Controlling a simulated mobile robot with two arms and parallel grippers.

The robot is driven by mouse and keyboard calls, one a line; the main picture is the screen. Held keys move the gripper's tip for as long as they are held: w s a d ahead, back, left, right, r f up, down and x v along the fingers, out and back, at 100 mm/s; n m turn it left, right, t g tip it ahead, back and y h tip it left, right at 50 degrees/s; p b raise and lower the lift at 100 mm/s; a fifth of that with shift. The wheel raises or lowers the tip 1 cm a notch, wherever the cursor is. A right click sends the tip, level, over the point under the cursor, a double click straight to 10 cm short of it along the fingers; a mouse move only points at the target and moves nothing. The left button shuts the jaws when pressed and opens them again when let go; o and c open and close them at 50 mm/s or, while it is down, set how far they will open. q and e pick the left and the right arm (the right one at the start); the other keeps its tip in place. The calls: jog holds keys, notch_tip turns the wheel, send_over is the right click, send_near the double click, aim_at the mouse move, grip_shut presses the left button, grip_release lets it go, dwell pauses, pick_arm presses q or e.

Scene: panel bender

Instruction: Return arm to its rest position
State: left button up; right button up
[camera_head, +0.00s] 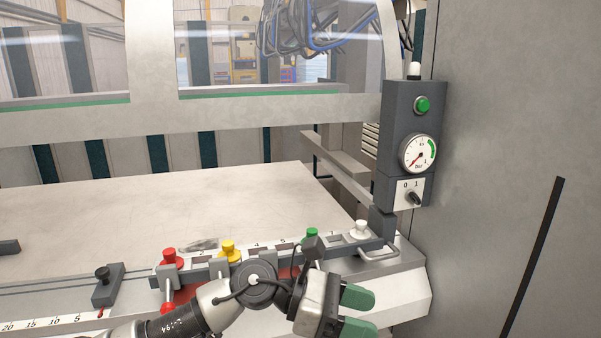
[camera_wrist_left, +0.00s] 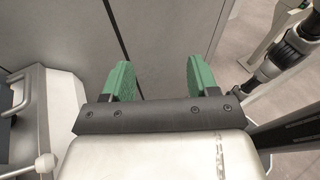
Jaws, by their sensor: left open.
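My left gripper (camera_head: 358,312) is in front of the right end of the machine's front rail in the head view. Its arm comes in from the lower left. Its two green fingers are apart with nothing between them; they also show in the left wrist view (camera_wrist_left: 160,78), pointing towards a grey panel and the floor. The arm covers part of the rail and of the red lever (camera_head: 168,290). My right gripper is not in view.
A dark control box with a green button (camera_head: 422,104), a pressure gauge (camera_head: 418,154) and a 0/1 switch (camera_head: 413,198) stands at the right. Red (camera_head: 171,258), yellow (camera_head: 229,249), green (camera_head: 312,234) and white (camera_head: 361,229) knobs line the rail. The metal table (camera_head: 150,215) is mostly bare.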

pick_arm(q)
jog(key=w+a+r+n+t+h, duration=0.1)
jog(key=a+n+t, duration=0.2)
jog(key=n+t, duration=0.8)
jog(key=w+a+r+n+t+h, duration=0.1)
jog(key=a+n+t, duration=0.45)
jog(key=n, duration=0.95)
jog(key=s+a+f+n+y, duration=0.2)
jog(key=a+f+n+y, duration=0.55)
jog(key=n, duration=0.25)
jog(key=s+a+f+n+y, duration=0.2)
jog(key=a+f+n+y, duration=0.4)
jog(key=f+n+y, duration=0.3)
jog(key=s+a+f+n+g, duration=0.4)
jog(key=s+f+g, duration=0.15)
jog(key=s, duration=0.45)
jog(key=s+a+f+n+g, duration=0.4)
jog(key=s+f+n, duration=0.15)
jog(key=s, duration=0.35)
notch_tip(320, 180, down, 27)
jog(key=s+m+g, duration=0.1)
jog(key=s+g, duration=0.1)
jog(key=s+a+f+g, duration=0.1)
jog(key=s+a+f, duration=0.1)
jog(key=s+f, duration=1.4)
jog(key=shift+a+y, duration=0.2)
jog(key=shift+y, duration=0.25)
